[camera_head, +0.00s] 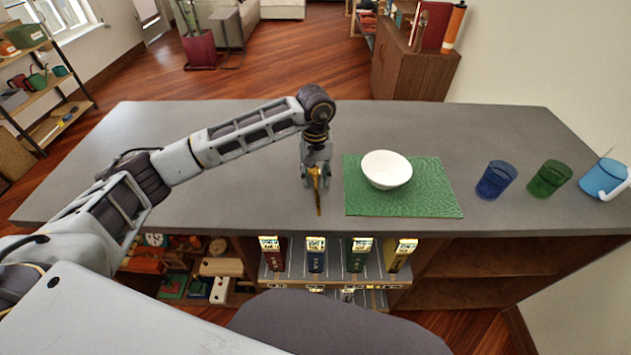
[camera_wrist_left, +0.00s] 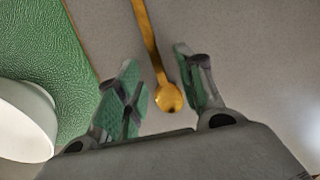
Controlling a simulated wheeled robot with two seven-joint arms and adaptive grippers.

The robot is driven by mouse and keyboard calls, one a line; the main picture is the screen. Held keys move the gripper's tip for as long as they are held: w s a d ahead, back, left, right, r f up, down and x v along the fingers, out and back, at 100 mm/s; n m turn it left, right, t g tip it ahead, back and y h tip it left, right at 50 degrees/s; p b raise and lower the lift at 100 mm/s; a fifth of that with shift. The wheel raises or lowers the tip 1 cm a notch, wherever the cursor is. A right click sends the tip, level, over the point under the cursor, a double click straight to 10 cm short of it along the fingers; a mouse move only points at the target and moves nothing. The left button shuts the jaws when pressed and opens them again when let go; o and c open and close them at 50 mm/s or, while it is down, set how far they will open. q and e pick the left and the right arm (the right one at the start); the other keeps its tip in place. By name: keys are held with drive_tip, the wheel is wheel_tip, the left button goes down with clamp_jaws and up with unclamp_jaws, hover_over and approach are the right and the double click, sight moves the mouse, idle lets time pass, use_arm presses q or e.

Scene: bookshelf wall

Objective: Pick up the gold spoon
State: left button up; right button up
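The gold spoon (camera_head: 318,197) lies on the grey counter (camera_head: 240,205), just left of the green mat. In the left wrist view the gold spoon (camera_wrist_left: 150,45) runs from the top edge down to its round bowl between the two fingers. My left gripper (camera_head: 315,180) points down over the spoon's bowl end. Its fingers, seen in the left wrist view (camera_wrist_left: 160,85), are apart, with visible gaps on both sides of the spoon. Whether the fingertips reach the counter is hard to tell. My right gripper is not in view.
A white bowl (camera_head: 386,169) sits on the green mat (camera_head: 430,195) right of the gripper. A blue cup (camera_head: 496,180), a green cup (camera_head: 549,178) and a light blue mug (camera_head: 602,180) stand farther right. The counter left of the gripper is clear.

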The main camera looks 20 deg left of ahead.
use_arm(q)
drive_tip(key=shift+f, duration=0.55)
drive_tip(key=shift+c, duration=0.3)
clamp_jaws()
